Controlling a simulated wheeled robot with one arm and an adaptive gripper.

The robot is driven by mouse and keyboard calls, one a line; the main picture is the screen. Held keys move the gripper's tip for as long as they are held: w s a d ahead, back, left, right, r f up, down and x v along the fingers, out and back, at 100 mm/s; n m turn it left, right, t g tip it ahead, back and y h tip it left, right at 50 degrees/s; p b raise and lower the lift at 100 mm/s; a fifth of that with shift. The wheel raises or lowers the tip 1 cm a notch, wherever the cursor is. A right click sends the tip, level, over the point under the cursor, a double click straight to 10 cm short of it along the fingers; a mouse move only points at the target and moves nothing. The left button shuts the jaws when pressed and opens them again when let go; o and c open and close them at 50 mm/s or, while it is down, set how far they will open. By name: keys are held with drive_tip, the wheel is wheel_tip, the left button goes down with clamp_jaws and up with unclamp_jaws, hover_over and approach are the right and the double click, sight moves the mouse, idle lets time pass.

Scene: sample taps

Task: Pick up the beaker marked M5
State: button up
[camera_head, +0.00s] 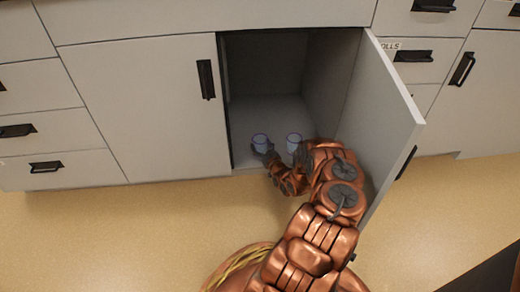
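Two small clear beakers stand upright on the floor of an open cabinet near its front edge, the left beaker (260,141) and the right beaker (293,140). No marking can be read on either, so I cannot tell which is M5. My gripper (268,155) is at the cabinet opening, low and just in front of the left beaker, overlapping its lower part. The fingers are small and dark here, and I cannot tell whether they touch the beaker or are shut. My wrist lies below and right, in front of the right beaker's base.
The open cabinet door (382,115) stands out to the right, close beside my arm. The closed left door (150,110) borders the opening. The cabinet floor (270,112) behind the beakers looks clear. Drawers flank both sides, and the tan room floor (120,235) is free.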

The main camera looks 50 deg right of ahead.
sight(261, 139)
drive_tip(key=c, duration=0.7)
drive_tip(key=shift+o, duration=0.2)
drive_tip(key=shift+r, duration=0.15)
drive_tip(key=shift+r+p, duration=1.2)
drive_tip(key=shift+r, duration=0.6)
drive_tip(key=shift+s+a+f+b, duration=0.2)
drive_tip(key=shift+s+a+b, duration=0.1)
drive_tip(key=shift+s, duration=0.3)
drive_tip(key=shift+r+b+v, duration=0.15)
drive_tip(key=shift+b+v, duration=0.5)
drive_tip(key=shift+v, duration=1.05)
drive_tip(key=shift+r+b+v, duration=0.2)
drive_tip(key=shift+b+v, duration=0.4)
drive_tip(key=shift+v, duration=1.1)
drive_tip(key=b+v, duration=0.3)
drive_tip(key=v, duration=0.4)
drive_tip(key=shift+s+r+b, duration=0.25)
drive_tip(key=shift+r+b, duration=0.05)
drive_tip(key=shift+r, duration=0.1)
